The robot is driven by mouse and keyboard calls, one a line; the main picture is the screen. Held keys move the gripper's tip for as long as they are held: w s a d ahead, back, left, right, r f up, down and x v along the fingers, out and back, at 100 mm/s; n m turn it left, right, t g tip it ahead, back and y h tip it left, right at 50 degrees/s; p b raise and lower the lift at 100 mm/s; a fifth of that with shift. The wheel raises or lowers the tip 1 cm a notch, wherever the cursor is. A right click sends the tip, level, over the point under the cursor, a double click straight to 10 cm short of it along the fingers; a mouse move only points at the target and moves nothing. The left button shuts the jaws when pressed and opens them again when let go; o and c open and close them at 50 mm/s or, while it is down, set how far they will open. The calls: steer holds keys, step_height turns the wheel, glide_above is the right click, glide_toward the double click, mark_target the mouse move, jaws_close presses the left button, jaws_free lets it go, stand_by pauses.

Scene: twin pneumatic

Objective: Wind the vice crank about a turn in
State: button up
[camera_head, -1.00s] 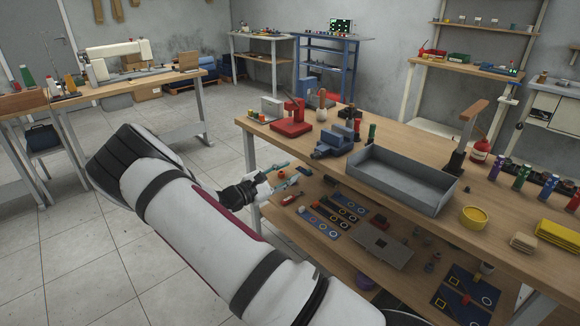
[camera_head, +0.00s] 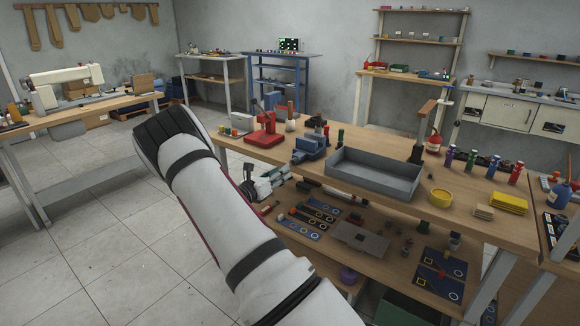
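The blue vice (camera_head: 311,147) stands on the wooden workbench (camera_head: 400,205), near its front edge, left of a grey tray. Its crank is too small to make out clearly. My gripper (camera_head: 279,174) is at the bench's front edge, below and left of the vice and apart from it as far as I can see. My arm partly hides the gripper. The fingers are too small and unclear to tell whether they are open or shut.
The grey tray (camera_head: 375,175) is right of the vice and a red press (camera_head: 264,134) is left of it. A lower shelf holds tools and a grey plate (camera_head: 361,238). Open floor (camera_head: 110,215) lies left of the bench.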

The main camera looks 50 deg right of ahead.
mark_target(293, 163)
steer(key=d, duration=0.7)
steer(key=shift+w+d, duration=0.15)
steer(key=shift+w, duration=0.15)
steer(key=shift+c, duration=0.3)
jaws_close()
